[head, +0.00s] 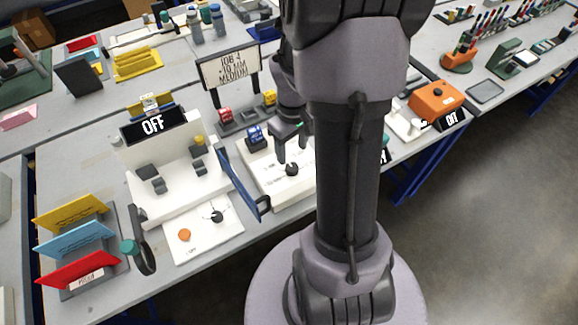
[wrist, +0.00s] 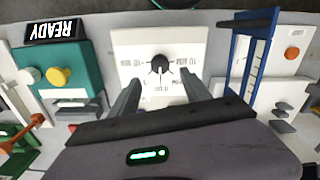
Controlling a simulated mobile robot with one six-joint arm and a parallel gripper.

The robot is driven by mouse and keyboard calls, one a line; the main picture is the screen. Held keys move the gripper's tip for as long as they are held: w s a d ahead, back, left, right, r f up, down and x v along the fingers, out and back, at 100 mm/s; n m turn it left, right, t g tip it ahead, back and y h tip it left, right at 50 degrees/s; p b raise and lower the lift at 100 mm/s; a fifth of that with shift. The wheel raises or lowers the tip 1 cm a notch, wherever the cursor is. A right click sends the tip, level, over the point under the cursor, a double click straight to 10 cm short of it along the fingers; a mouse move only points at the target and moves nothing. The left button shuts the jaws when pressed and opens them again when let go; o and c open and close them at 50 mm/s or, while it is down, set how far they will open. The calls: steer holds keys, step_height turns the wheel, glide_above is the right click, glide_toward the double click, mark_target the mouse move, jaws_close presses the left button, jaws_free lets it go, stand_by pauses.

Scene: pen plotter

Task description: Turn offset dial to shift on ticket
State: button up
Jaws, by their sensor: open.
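The ticket is a sign (head: 229,68) in a dark holder at the back of the table. It reads "JOB 4", what looks like "-10 MM", and "MEDIUM". A black dial (wrist: 160,66) sits on a white panel (wrist: 128,42) with small printed labels around it, too small to read surely. The dial also shows in the head view (head: 292,169). My gripper (wrist: 162,88) is open and empty, its two fingers apart on either side below the dial in the wrist view. In the head view my gripper (head: 293,150) is just above the dial. The dial's setting is unclear.
A blue frame (wrist: 243,62) stands right beside the panel. A teal unit (wrist: 70,62) with a "READY" display (wrist: 54,30) is on the other side. A white machine (head: 178,178) with an "OFF" display (head: 152,125) has another black dial (head: 217,215).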

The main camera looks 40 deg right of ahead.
mark_target(292, 167)
step_height(292, 167, down, 8)
steer(key=b, duration=0.2)
steer(key=shift+f+b, duration=0.15)
steer(key=shift+b, duration=0.2)
steer(key=shift+c, duration=0.5)
jaws_close()
